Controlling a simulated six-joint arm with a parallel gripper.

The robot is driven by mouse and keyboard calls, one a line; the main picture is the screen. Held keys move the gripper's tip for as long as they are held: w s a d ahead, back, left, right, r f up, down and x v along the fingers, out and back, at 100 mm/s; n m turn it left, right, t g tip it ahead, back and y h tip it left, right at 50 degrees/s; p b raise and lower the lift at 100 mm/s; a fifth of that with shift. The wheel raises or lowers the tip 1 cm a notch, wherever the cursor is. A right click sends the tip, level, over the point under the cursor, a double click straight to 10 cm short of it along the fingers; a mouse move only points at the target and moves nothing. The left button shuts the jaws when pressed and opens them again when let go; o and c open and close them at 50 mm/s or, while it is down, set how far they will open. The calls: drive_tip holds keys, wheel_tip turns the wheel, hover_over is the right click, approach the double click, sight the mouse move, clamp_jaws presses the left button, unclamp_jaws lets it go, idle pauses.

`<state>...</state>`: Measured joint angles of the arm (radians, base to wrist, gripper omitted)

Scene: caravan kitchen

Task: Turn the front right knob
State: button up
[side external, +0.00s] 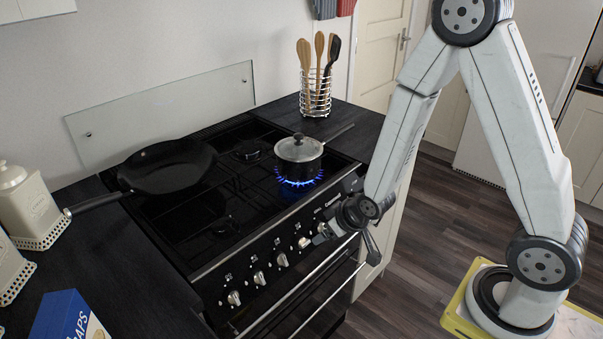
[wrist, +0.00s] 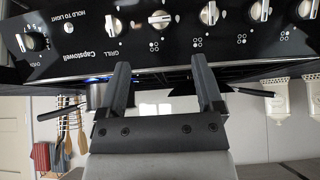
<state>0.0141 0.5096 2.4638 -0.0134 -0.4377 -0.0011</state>
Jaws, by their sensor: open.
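The black stove's front panel (side external: 270,262) carries a row of silver knobs. In the side view, one knob (side external: 304,243) shows just left of my gripper (side external: 343,241), which partly hides the panel's right end. In the wrist view, which looks upside down, my gripper (wrist: 160,63) is open and empty. Its two dark fingers are spread apart and point at the panel. One knob (wrist: 160,18) lies beyond and between the fingertips, and another knob (wrist: 112,23) is left of it. No finger visibly grips a knob.
A lidded pot (side external: 299,149) stands over a lit blue flame (side external: 298,182). A black frying pan (side external: 167,166) sits at the left of the hob. A rail (side external: 312,282) runs below the knobs. A utensil holder (side external: 315,95) stands behind.

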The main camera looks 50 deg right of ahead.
sight(306, 243)
drive_tip(key=f, duration=0.1)
drive_tip(key=w+f+t, duration=0.1)
drive_tip(key=f+t, duration=0.1)
drive_tip(key=f, duration=0.1)
drive_tip(key=shift+w+d, duration=0.1)
drive_tip(key=shift+w, duration=0.2)
drive_tip(key=shift+x, duration=3.9)
clamp_jaws()
